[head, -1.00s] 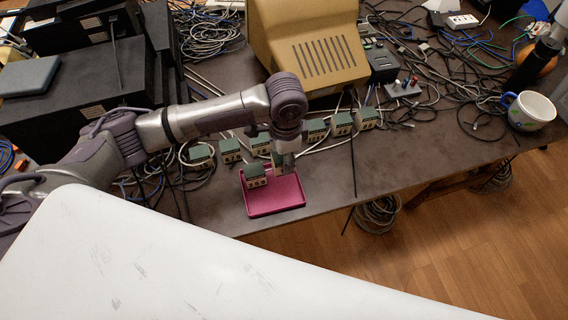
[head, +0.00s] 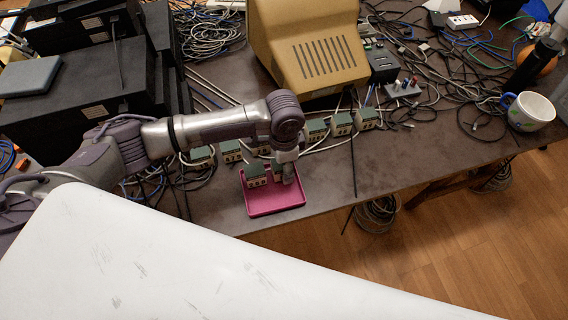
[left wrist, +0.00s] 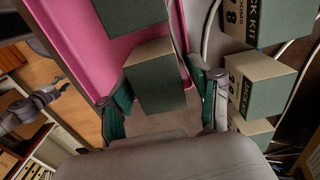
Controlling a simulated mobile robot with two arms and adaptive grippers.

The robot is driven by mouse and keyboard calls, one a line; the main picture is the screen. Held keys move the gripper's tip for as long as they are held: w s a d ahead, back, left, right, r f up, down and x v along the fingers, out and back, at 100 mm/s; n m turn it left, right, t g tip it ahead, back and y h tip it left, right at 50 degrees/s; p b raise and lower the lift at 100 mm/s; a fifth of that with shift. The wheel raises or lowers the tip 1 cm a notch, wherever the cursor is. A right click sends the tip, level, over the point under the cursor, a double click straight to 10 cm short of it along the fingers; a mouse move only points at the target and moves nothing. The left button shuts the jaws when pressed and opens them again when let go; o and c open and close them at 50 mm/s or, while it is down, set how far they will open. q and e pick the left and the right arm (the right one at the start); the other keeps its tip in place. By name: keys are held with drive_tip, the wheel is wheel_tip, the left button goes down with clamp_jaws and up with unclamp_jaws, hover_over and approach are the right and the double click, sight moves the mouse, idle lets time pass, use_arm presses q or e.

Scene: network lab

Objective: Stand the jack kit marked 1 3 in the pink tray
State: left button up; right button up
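A pink tray (head: 280,206) lies near the table's front edge. One green and beige jack kit (head: 254,176) stands in its left part and also shows at the top of the left wrist view (left wrist: 130,14). My left gripper (head: 286,174) reaches down over the tray's back right part. Its fingers (left wrist: 163,92) lie close along both sides of a second jack kit (left wrist: 155,85), which is upright beside the first. Its marking cannot be read here. A distant purple-grey arm (left wrist: 40,100), apparently my right one, shows in the left wrist view; its gripper is too small to judge.
Several more jack kits (head: 342,123) stand in a row behind the tray; one (left wrist: 262,85) is close to my right finger. Cables, a beige housing (head: 305,50) and black boxes (head: 70,95) crowd the back. The table right of the tray is clear.

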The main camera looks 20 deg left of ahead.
use_arm(q)
wheel_tip(320, 180, up, 12)
drive_tip(key=shift+f, duration=0.15)
drive_tip(key=shift+r, duration=0.35)
idle(1.5)
